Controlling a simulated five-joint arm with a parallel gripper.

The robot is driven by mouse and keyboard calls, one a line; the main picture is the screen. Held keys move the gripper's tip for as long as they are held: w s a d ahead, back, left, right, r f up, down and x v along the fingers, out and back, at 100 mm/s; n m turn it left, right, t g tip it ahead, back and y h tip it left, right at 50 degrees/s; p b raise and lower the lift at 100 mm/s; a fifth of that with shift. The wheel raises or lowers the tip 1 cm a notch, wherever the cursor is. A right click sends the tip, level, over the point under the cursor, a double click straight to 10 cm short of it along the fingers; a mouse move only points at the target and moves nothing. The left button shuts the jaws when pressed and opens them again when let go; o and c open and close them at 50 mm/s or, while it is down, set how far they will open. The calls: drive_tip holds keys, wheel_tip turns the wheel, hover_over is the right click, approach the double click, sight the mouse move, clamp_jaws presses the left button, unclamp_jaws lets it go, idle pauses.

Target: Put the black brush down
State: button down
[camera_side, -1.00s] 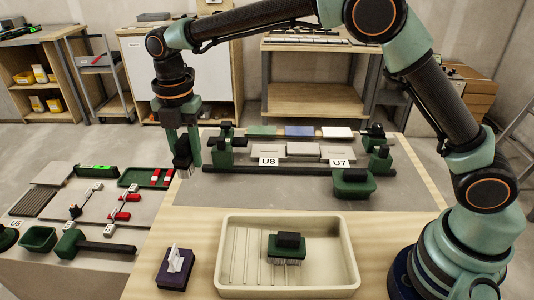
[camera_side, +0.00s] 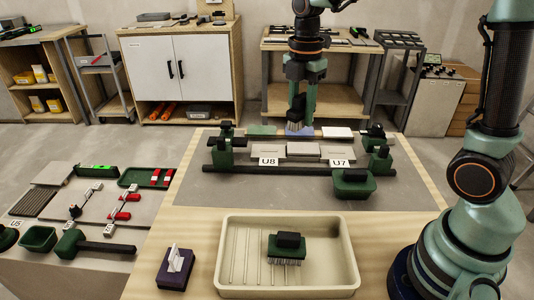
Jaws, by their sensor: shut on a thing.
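My gripper (camera_side: 301,112) is shut on the black brush (camera_side: 297,113), a small dark block with pale bristles pointing down. It holds the brush upright above the far side of the grey work mat (camera_side: 240,190), in front of the blue block (camera_side: 313,131) in the picture. The bristles overlap the blue block's area, and I cannot tell whether they touch anything. Part of the brush is hidden between the fingers.
Green (camera_side: 262,130) and white blocks (camera_side: 337,132) lie behind. A cream tray (camera_side: 230,270) in front holds a green brush (camera_side: 287,248). A purple block (camera_side: 175,270) stands left of it.

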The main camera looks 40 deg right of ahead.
sight(308, 192)
drive_tip(key=shift+m, duration=0.5)
drive_tip(key=s+d+f, duration=0.1)
drive_tip(key=f, duration=1.2)
drive_tip(key=s+d+f, duration=0.1)
drive_tip(key=f, duration=0.6)
drive_tip(key=shift+s+d+f, duration=0.25)
drive_tip(key=shift+s+d, duration=0.05)
drive_tip(key=shift+d, duration=0.05)
drive_tip(key=shift+f, duration=0.15)
drive_tip(key=c, duration=0.5)
unclamp_jaws()
